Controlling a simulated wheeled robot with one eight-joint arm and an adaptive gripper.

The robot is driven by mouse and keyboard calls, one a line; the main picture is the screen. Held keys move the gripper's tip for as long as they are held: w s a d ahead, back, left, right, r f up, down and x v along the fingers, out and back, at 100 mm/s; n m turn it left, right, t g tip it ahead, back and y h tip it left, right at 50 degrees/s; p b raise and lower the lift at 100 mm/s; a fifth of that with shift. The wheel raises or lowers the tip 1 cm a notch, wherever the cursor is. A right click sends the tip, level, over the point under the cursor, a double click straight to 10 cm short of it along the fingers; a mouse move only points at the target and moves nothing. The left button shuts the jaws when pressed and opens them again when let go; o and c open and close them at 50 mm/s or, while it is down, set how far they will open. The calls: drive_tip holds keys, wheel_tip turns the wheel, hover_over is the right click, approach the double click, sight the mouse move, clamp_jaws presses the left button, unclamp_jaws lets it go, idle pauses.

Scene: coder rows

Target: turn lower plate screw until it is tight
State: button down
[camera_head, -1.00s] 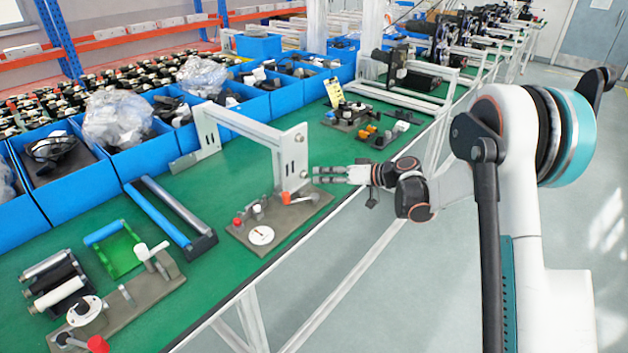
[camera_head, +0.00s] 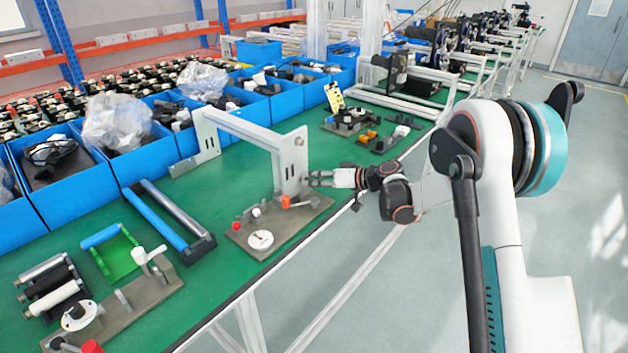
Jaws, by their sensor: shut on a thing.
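The upright light-grey plate (camera_head: 289,163) stands at the right end of the white frame, above the grey fixture base. My gripper (camera_head: 311,178) reaches in from the right, level with the table edge, with its fingertips at the lower right edge of the plate. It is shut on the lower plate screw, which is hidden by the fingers. Whether the screw sits flush against the plate cannot be seen.
The fixture base (camera_head: 256,252) holds a white dial (camera_head: 260,240) and an orange-tipped lever (camera_head: 286,202) just below my gripper. A second fixture (camera_head: 150,294) stands at the front left. Blue bins (camera_head: 133,152) line the back. Clear floor lies right of the table.

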idle(0.3)
drive_tip(key=c, duration=1.5)
unclamp_jaws()
drive_tip(key=shift+d, duration=0.15)
drive_tip(key=v, duration=1.1)
drive_tip(key=shift+s+d, duration=0.1)
drive_tip(key=shift+d, duration=0.25)
drive_tip(key=shift+r, duration=0.1)
